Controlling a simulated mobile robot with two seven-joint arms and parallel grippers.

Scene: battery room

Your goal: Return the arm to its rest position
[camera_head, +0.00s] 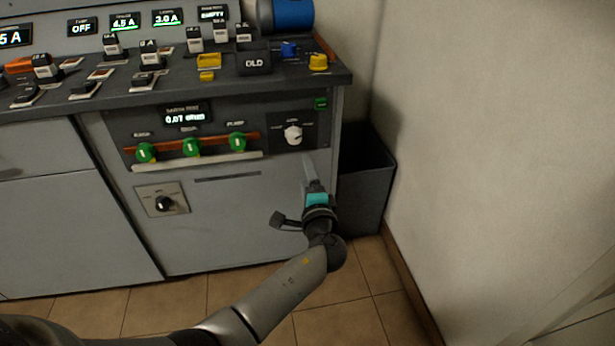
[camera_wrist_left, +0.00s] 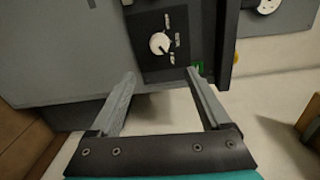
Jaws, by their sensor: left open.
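My left gripper (camera_head: 309,170) is in front of the right end of the grey console (camera_head: 230,220), a little below a white rotary knob (camera_head: 293,134) on a dark plate. In the left wrist view, the two fingers of the gripper (camera_wrist_left: 161,75) stand apart with nothing between them. The white knob (camera_wrist_left: 160,43) shows just beyond the fingertips, and I see no contact with it. My right gripper is in neither view.
A dark bin (camera_head: 365,185) stands between the console and the pale wall (camera_head: 500,120). Green handles (camera_head: 191,147) and a black knob (camera_head: 164,203) are on the console front. Its top (camera_head: 300,82) holds several switches and a block marked OLD (camera_head: 254,63). Tiled floor (camera_head: 340,322) is clear.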

